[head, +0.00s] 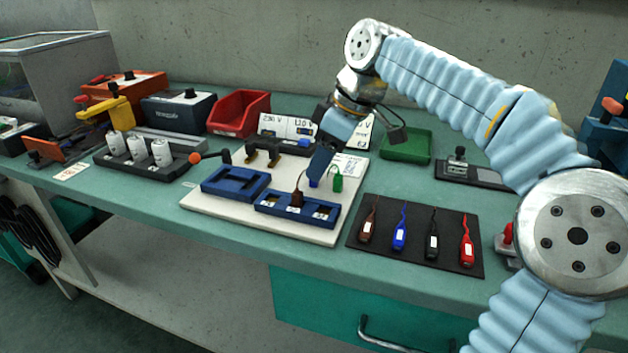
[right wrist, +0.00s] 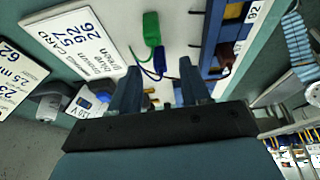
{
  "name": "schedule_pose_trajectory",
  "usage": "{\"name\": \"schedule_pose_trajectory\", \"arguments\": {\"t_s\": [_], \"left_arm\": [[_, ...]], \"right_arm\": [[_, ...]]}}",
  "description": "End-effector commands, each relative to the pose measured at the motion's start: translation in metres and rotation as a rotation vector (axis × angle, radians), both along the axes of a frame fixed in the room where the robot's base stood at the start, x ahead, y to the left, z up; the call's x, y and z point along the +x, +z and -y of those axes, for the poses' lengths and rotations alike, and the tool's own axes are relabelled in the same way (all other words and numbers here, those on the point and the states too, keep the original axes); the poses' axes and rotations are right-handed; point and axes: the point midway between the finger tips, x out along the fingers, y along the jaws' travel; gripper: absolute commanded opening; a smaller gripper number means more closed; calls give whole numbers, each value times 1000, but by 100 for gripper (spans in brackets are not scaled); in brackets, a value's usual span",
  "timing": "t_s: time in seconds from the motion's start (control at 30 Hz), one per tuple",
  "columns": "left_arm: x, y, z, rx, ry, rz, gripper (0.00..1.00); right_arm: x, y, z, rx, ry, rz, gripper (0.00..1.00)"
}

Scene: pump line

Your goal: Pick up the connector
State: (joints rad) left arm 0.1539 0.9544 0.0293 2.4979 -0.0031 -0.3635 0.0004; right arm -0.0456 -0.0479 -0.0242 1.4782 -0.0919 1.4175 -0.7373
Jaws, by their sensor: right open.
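My right gripper (head: 318,168) is over the white board (head: 215,208), pointing down; in the right wrist view its two fingers (right wrist: 158,78) stand apart with a gap between them. A blue connector (head: 313,183) is just below the fingers and partly hidden by them; in the wrist view it (right wrist: 159,62) shows between and beyond the fingertips. A green connector (head: 337,183) with a looped wire is just right of it, and shows in the wrist view (right wrist: 151,30). A brown connector (head: 296,200) sits in the blue terminal block (head: 325,215). Which connector is meant cannot be told.
A dark mat (head: 380,255) at the front holds brown (head: 367,230), blue (head: 399,236), black (head: 432,246) and red (head: 467,250) connectors. Number cards (head: 287,128) stand behind the board. A green tray (head: 406,146) and a red bin (head: 238,113) are further back.

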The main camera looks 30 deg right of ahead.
Motion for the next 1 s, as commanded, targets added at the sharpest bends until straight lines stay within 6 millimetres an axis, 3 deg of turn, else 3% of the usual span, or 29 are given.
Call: {"name": "schedule_pose_trajectory", "arguments": {"t_s": [0.17,0.43,0.73,1.0], "left_arm": [[0,-4,0,0,1,1,100],[0,-4,0,0,1,0,100],[0,-4,0,0,1,0,100],[0,-4,0,0,1,1,100]], "right_arm": [[7,-25,-6,0,0,-1,47],[8,-28,-7,0,0,0,47],[8,-28,-7,0,0,0,2],[8,-28,-7,0,0,0,0]]}}
